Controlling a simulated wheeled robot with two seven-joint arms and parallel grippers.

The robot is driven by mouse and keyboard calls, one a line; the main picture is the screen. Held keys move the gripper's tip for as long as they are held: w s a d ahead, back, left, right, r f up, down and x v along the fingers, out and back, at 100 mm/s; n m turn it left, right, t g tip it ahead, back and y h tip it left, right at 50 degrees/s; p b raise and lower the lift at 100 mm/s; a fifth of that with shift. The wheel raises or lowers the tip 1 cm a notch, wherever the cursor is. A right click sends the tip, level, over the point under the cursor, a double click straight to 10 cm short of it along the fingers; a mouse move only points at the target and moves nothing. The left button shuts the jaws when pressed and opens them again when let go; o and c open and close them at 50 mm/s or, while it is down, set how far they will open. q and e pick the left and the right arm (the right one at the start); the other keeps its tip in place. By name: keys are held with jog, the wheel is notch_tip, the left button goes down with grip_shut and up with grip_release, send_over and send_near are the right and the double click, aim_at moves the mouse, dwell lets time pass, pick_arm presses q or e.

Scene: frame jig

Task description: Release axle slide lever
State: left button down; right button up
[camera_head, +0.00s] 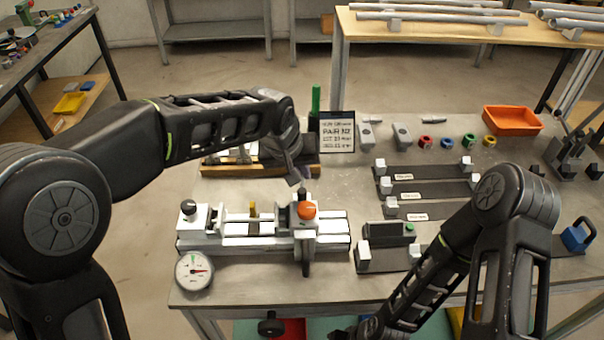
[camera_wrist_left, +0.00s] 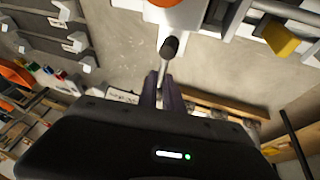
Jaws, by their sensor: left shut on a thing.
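The white axle jig (camera_head: 262,243) lies on the grey bench, with an orange knob (camera_head: 306,209) on its slide block. The slide lever is a thin metal rod with a black tip (camera_wrist_left: 169,47) in the left wrist view. My left gripper (camera_head: 299,181) reaches down from above, just behind the orange knob. In the wrist view its two dark fingers (camera_wrist_left: 161,85) are shut on the lever, whose black tip shows beyond them. In the head view the fingers and the wrist mostly hide the lever. My right arm runs to the bottom edge, and its fingers are out of frame.
A dial gauge (camera_head: 194,271) stands at the bench's front left corner. A sign (camera_head: 337,132) and a wooden rack (camera_head: 222,170) stand behind the jig. Black fixtures (camera_head: 428,188) lie to the right, and an orange bin (camera_head: 511,120) is at the back right.

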pick_arm(q)
jog(key=shift+w+a+r+n, duration=0.2)
jog(key=shift+n, duration=0.3)
jog(key=shift+a, duration=0.1)
jog(key=c, duration=1.5)
grip_release()
jog(key=shift+f, duration=0.1)
jog(key=shift+s, duration=0.15)
jog(key=b+v, duration=0.1)
jog(key=v, duration=0.6)
jog(key=shift+r, duration=0.4)
jog(key=shift+s, duration=0.15)
